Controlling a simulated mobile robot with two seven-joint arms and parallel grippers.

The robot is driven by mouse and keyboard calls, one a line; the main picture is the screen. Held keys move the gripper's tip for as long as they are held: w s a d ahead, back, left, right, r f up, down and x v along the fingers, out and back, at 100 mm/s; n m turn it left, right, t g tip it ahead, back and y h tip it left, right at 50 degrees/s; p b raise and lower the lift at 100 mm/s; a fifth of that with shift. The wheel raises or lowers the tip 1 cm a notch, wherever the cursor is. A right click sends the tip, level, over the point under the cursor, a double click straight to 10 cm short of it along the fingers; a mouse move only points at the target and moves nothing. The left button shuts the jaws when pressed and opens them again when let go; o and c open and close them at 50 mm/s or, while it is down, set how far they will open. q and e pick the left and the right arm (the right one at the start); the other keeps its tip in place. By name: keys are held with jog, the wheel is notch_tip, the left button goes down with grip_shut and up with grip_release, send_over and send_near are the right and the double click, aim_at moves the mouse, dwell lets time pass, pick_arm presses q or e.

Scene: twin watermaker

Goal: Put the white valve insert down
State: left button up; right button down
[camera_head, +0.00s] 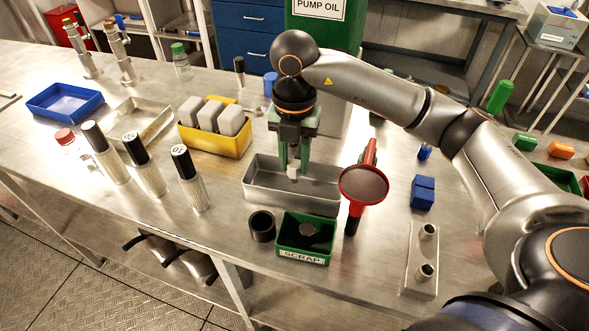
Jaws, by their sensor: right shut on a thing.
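My right gripper (293,164) points straight down over the grey metal tray (262,193). Its green fingers are shut on the small white valve insert (292,173). The insert's lower end shows between and below the fingertips, inside the outline of the tray. I cannot tell whether it touches the tray floor. No other object shows clearly in this tray. My left gripper is not in view.
A green SCRAP bin (304,255) holding a dark piece, a black cup (262,226) and a red funnel (364,184) stand close to the tray. A yellow bin (215,146) with white blocks and several cylinders (190,180) stand left. Clear table lies front left.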

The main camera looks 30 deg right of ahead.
aim_at(295, 163)
jog(key=shift+f, duration=1.65)
jog(key=shift+f, duration=0.1)
jog(key=shift+f, duration=0.15)
jog(key=c, duration=0.6)
grip_release()
notch_tip(295, 163, up, 12)
jog(key=shift+r+p, duration=0.25)
jog(key=shift+p, duration=0.4)
